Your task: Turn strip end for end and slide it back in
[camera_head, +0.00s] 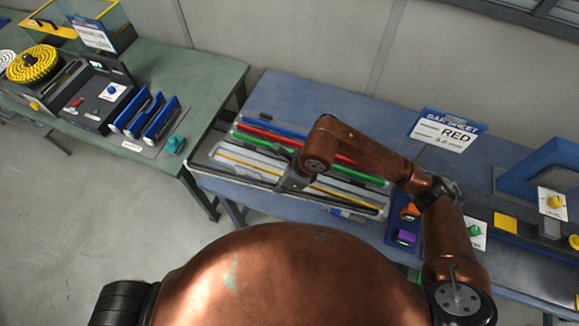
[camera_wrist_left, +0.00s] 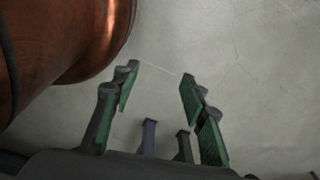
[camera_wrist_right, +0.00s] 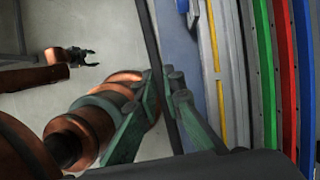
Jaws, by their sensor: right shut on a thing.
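A long dark strip (camera_wrist_right: 151,45) runs between the fingertips of my right gripper (camera_wrist_right: 168,100) in the right wrist view. The right gripper is shut on it. In the head view this gripper (camera_head: 292,184) is at the front side of a grey rack (camera_head: 205,170), with the dark strip (camera_head: 342,200) reaching out on both sides. I cannot tell whether the strip touches the rack. The rack holds a blue strip (camera_head: 272,126), a red strip (camera_head: 265,136), a green strip (camera_head: 258,142) and a yellow strip (camera_head: 235,160). My left gripper (camera_wrist_left: 157,82) is open and empty above bare floor.
Orange (camera_head: 410,211) and purple (camera_head: 404,237) parts lie to the right. A green table (camera_head: 205,75) with blue holders stands left. Floor is open at the front left.

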